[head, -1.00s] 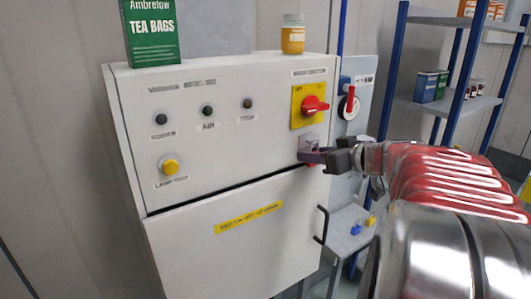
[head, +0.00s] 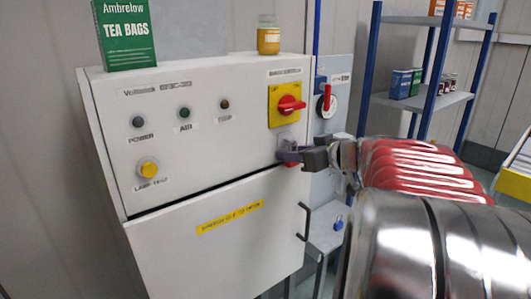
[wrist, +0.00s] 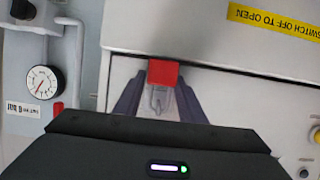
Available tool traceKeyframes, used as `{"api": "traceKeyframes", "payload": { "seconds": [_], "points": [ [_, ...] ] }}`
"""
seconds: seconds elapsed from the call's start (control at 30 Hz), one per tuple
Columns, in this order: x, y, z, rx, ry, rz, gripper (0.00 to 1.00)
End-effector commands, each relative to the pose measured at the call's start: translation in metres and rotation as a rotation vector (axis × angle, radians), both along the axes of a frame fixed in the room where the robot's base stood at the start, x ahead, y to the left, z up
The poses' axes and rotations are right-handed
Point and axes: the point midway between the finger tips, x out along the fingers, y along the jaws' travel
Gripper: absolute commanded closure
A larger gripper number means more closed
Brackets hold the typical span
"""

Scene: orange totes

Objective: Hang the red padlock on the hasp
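The red padlock (wrist: 162,73) shows in the wrist view between the tips of my gripper (wrist: 162,88), its body touching both dark fingers. Its pale shackle (wrist: 158,100) extends toward the gripper body in that view. In the head view my gripper (head: 289,155) is at the cabinet front, just below the red and yellow switch, and a bit of the padlock (head: 290,164) shows under the fingers. The pale hasp plate (head: 286,139) is right behind the fingertips, partly covered. I cannot tell whether the shackle passes through the hasp.
The white cabinet (head: 170,175) fills the middle, with a rotary switch (head: 290,105) above the gripper and a door handle (head: 305,222) below. A tea box (head: 125,35) and a jar (head: 268,38) stand on top. Blue shelving (head: 430,100) stands at the right.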

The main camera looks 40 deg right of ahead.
Motion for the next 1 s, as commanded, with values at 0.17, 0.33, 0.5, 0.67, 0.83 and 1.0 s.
{"api": "traceKeyframes", "payload": {
  "seconds": [0.17,0.33,0.5,0.67,0.83,1.0],
  "points": [
    [0.004,0.005,-0.01,0.009,0.013,0.015,0.46],
    [0.005,0.007,-0.01,0.011,0.014,0.018,0.46],
    [0.005,0.007,-0.01,0.01,0.015,0.021,0.46],
    [0.005,0.007,-0.01,0.011,0.015,0.022,0.46],
    [-0.004,0.007,-0.007,0.011,0.013,0.022,0.46],
    [-0.03,0.004,0.005,0.007,0.004,0.013,0.46]
  ]
}}
